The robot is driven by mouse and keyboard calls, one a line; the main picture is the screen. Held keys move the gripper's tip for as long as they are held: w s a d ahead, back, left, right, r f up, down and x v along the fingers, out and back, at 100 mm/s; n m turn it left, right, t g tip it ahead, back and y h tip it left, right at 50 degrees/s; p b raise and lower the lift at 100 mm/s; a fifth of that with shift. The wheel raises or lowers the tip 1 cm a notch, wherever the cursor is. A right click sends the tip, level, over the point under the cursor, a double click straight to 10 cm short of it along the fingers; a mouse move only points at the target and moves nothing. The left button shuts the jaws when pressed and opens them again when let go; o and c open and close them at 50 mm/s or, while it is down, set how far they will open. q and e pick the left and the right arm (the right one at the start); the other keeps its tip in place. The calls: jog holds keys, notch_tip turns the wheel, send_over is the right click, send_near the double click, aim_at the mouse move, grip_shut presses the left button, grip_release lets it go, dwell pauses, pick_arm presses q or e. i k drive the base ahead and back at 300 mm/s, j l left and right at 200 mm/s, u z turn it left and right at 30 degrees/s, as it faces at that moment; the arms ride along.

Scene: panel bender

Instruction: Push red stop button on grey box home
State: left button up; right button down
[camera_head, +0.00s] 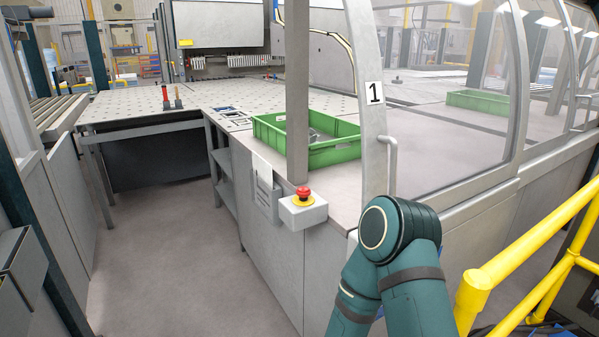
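The red stop button (303,192) sits on a yellow ring on top of the small grey box (302,213). The box is fixed at the side of the grey bench, at the foot of a grey post. My teal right arm shows at the lower right, its bent joint to the right of the box and apart from it in the picture. Its gripper is out of view. My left gripper is not in view. Nothing covers the button.
A green crate (335,152) stands on the bench behind the post (298,95). A glazed door with a handle (391,165) is to the right. Yellow railing (530,262) stands at the lower right. The floor (185,260) left of the bench is clear.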

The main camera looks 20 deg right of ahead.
aim_at(302, 189)
jog(key=i+j+z, duration=0.2)
jog(key=i, duration=0.3)
jog(key=i+j+z, duration=0.2)
jog(key=i+j, duration=0.3)
